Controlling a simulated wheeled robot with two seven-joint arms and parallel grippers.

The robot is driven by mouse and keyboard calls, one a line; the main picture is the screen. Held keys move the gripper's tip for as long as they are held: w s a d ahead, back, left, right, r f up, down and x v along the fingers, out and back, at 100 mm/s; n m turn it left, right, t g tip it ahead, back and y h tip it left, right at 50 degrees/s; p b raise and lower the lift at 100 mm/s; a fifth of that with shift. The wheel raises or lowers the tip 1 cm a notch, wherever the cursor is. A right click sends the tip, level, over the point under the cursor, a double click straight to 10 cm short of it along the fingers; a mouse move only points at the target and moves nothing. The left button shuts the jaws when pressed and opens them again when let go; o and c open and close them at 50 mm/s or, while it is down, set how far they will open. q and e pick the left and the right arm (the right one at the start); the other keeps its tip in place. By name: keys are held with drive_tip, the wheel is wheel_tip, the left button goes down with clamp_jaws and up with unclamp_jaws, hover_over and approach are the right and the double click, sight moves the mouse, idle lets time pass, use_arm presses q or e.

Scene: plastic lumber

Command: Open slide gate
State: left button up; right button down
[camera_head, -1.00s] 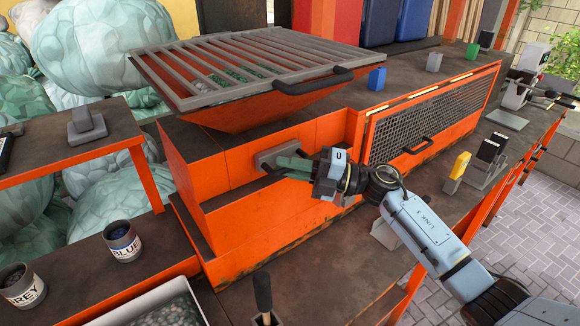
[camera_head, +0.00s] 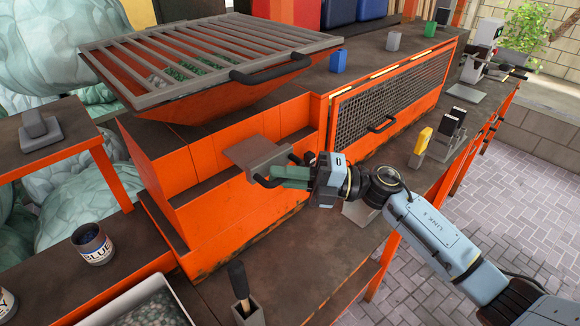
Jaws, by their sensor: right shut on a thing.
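The slide gate (camera_head: 252,152) is a flat grey plate with a dark handle, sticking out of the front of the orange machine (camera_head: 205,205) under the hopper. My right gripper (camera_head: 285,174) is shut on the gate's handle, coming from the right; its fingers hide part of the handle. The hopper (camera_head: 215,95) above the gate has a grey bar grate (camera_head: 200,45) with green and pale pieces showing between the bars. My left gripper is not in view.
A mesh panel (camera_head: 400,95) with a handle is right of the gate. A white tray of pellets (camera_head: 145,305), a dark-handled tool in a holder (camera_head: 240,290) and a BLUE cup (camera_head: 92,244) stand at the lower left. The bench top in front of the machine has free room.

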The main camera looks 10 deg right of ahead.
drive_tip(key=c, duration=1.5)
unclamp_jaws()
drive_tip(key=shift+o, duration=0.2)
drive_tip(key=shift+d, duration=0.1)
drive_tip(key=b+v, duration=0.3)
drive_tip(key=v, duration=1)
drive_tip(key=shift+b, duration=0.3)
drive_tip(key=shift+s, duration=0.1)
